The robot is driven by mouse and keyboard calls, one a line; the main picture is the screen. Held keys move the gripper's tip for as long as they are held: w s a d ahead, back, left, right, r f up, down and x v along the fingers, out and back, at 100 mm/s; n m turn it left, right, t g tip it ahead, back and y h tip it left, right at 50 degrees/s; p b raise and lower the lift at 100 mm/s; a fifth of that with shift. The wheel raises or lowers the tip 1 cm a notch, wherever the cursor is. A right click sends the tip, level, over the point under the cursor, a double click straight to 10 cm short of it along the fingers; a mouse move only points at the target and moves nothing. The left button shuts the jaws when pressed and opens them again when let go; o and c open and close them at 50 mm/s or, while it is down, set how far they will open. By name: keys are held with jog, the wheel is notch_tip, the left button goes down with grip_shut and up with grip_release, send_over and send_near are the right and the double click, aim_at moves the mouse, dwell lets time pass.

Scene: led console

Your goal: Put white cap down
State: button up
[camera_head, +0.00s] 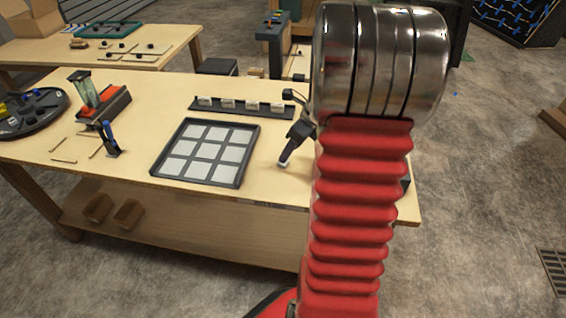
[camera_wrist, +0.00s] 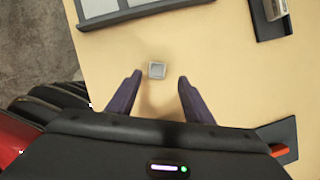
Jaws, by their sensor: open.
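A small white cap (camera_wrist: 157,70) with a grey face lies on the wooden tabletop in the wrist view. My gripper (camera_wrist: 160,77) is open, with one dark finger on each side of the cap and a clear gap on both sides. The height of the fingertips above the table is hard to tell.
A black tray (camera_head: 243,172) with a grid of light squares lies left of my gripper. Behind it, a black rack (camera_head: 273,113) holds several white blocks. A blue clamp-like tool (camera_head: 109,139), thin wooden sticks and a round dark tray (camera_head: 50,125) stand further left. Bare table surrounds the cap.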

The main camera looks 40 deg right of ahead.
jog(key=x, duration=0.5)
jog(key=shift+a, duration=0.25)
jog(key=shift+c, duration=0.6)
grip_shut()
jog(key=shift+r, duration=0.1)
notch_tip(320, 180, up, 10)
dwell(0.5)
dwell(0.4)
